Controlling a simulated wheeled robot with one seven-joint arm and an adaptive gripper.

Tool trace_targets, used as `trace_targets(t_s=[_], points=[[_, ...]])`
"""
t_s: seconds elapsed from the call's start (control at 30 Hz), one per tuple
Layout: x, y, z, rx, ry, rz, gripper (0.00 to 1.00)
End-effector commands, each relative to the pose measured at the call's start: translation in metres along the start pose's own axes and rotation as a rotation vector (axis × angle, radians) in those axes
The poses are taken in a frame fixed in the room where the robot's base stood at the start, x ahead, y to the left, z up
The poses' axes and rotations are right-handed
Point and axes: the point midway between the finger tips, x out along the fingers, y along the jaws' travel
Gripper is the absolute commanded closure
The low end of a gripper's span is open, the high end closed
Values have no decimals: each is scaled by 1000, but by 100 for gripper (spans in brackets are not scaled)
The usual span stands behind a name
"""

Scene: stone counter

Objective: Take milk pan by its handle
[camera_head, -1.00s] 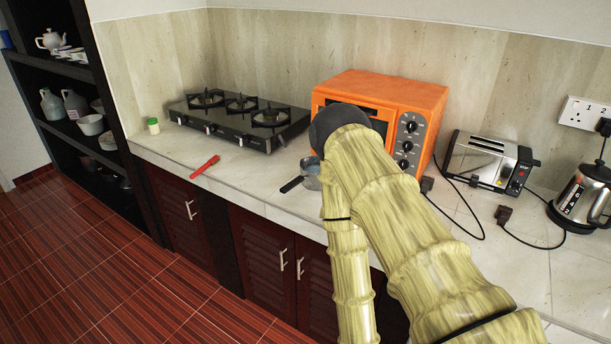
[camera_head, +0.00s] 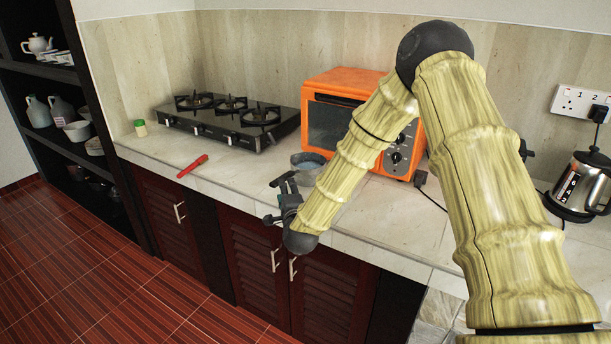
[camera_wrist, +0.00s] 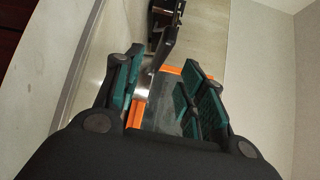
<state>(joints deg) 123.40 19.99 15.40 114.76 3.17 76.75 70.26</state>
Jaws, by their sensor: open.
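The milk pan (camera_head: 308,161), a small grey pot, stands on the counter in front of the orange oven in the head view. My forearm partly covers its right side. Its dark handle points to the front left and merges with my dark gripper there, so I cannot tell whether they touch. My gripper (camera_head: 284,190) is at the counter's front edge, near the handle. In the wrist view my gripper (camera_wrist: 165,80) has its teal-padded fingers spread apart.
The orange oven (camera_head: 348,112) stands behind the pan. A black gas stove (camera_head: 228,120) is at the back left. A red utensil (camera_head: 192,166) and a green-lidded jar (camera_head: 140,128) lie left. A steel kettle (camera_head: 580,187) stands far right.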

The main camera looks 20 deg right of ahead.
Motion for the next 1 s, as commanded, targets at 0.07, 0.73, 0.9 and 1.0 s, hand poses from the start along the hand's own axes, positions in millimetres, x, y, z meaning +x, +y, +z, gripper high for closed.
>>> trace_targets(t_s=[0.07, 0.73, 0.9, 1.0], points=[[12, -2, 0, -2, 1, -2, 60], [77, -1, -3, -5, -1, 2, 60], [86, 0, -3, -4, -1, 2, 60], [86, 1, -3, -4, -1, 2, 60]])
